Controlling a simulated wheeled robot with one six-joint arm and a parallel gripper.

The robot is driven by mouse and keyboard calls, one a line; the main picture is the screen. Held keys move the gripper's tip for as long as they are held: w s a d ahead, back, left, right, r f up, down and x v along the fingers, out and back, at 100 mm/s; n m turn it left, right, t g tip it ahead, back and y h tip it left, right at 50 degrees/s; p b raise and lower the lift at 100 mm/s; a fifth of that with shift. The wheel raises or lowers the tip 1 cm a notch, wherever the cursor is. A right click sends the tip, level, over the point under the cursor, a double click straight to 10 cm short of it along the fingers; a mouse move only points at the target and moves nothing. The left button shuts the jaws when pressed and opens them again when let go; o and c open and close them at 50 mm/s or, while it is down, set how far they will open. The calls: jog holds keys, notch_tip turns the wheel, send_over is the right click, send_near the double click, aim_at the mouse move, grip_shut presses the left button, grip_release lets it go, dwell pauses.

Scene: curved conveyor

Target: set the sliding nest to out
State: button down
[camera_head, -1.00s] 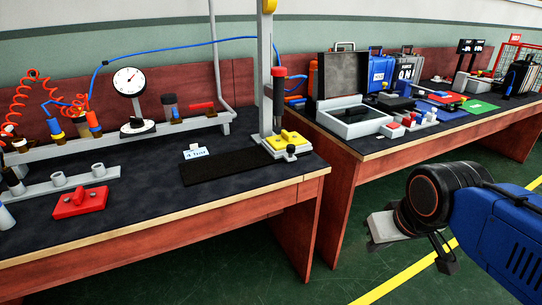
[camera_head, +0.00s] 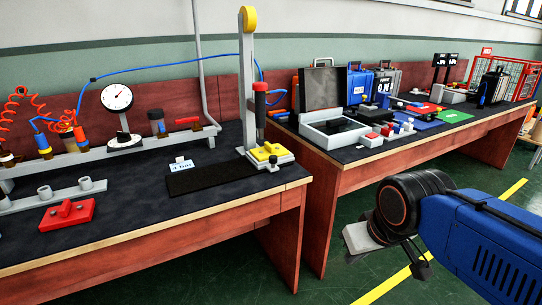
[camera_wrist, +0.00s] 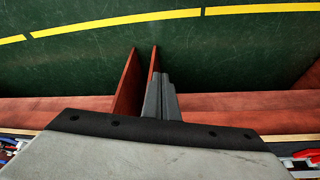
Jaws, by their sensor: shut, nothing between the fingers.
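What looks like the sliding nest, a yellow block with a raised grip (camera_head: 266,152) on a pale base, sits under the press column (camera_head: 249,90) at the right end of the left bench. A black flat strip (camera_head: 213,174) runs left from it and is bare. My gripper (camera_head: 420,268) is well to the right of and nearer than the nest, over the floor in front of the benches. In the wrist view my gripper (camera_wrist: 162,85) shows its two grey fingers together, shut and empty. The nest is not identifiable in the wrist view.
The left bench (camera_head: 150,225) also holds a red block (camera_head: 67,214), a gauge (camera_head: 118,105) and a small card (camera_head: 181,164). The right bench (camera_head: 400,155) carries an open grey case (camera_head: 335,131) and several small parts. Green floor in front is free.

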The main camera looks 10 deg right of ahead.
dwell(0.4)
jog(key=c, duration=2.1)
grip_release()
jog(key=o, duration=0.6)
jog(key=shift+w+a+r, duration=0.1)
jog(key=shift+w+r, duration=0.85)
jog(key=shift+r, duration=0.05)
jog(key=shift+o, duration=0.2)
notch_tip(320, 180, up, 20)
jog(key=f+n+y, duration=0.1)
jog(key=n, duration=0.2)
send_over(273, 156)
jog(key=s+d, duration=0.2)
jog(key=s, duration=0.5)
jog(key=shift+g, duration=0.3)
jog(key=x, duration=1.6)
jog(key=shift+w+a+f, duration=0.1)
jog(key=shift+w+a, duration=0.1)
jog(key=shift+w, duration=0.05)
jog(key=shift+c, duration=0.6)
grip_shut()
